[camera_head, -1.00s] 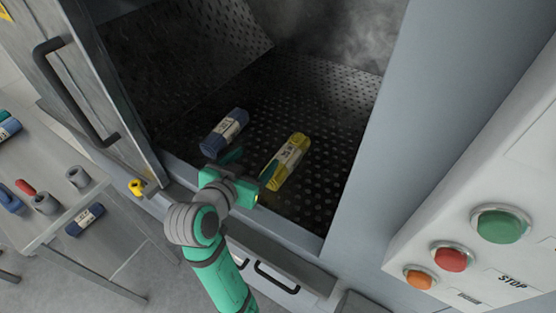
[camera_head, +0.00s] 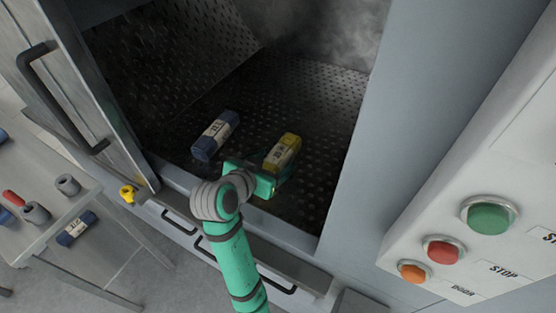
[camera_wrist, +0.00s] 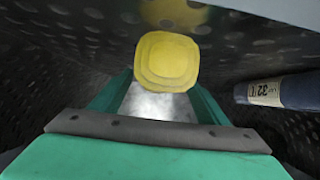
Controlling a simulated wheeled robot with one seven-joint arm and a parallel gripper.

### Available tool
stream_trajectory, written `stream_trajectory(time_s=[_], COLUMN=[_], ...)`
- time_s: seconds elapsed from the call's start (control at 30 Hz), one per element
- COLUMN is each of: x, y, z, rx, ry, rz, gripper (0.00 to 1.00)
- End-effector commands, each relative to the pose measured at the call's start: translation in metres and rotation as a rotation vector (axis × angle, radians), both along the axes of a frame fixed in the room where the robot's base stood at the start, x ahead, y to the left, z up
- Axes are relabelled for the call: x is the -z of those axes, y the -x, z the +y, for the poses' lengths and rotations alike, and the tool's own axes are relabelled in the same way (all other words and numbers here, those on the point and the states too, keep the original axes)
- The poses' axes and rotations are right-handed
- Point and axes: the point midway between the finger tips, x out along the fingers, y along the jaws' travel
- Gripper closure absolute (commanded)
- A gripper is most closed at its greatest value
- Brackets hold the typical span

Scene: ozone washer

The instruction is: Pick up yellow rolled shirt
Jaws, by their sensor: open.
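The yellow rolled shirt (camera_head: 283,152) lies on the perforated floor inside the washer chamber, with a pale label on its side. My gripper (camera_head: 280,181) is low in the chamber at the near end of the roll, and its fingers partly hide that end. In the wrist view, the round yellow end of the shirt (camera_wrist: 167,62) faces me, straight ahead at the fingertips. My gripper (camera_wrist: 158,92) is open there, with a green finger on each side. I cannot tell whether the fingers touch the roll.
A blue rolled shirt (camera_head: 215,136) lies left of the yellow one; it also shows at the right in the wrist view (camera_wrist: 282,91). The open door (camera_head: 95,100) stands left, the chamber's side wall right. A control panel with buttons (camera_head: 489,215) is at far right.

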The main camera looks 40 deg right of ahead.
Motion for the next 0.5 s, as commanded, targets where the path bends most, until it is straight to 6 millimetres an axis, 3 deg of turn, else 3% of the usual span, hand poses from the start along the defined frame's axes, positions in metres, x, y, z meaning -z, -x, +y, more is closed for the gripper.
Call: stream_trajectory(time_s=[0.2,0.5], x=[0.013,0.015], y=[-0.007,-0.009], z=[-0.022,-0.025], rx=[0.0,-0.001], ry=[0.001,0.0], rz=[0.001,0.0], gripper=[0.31,0.31])
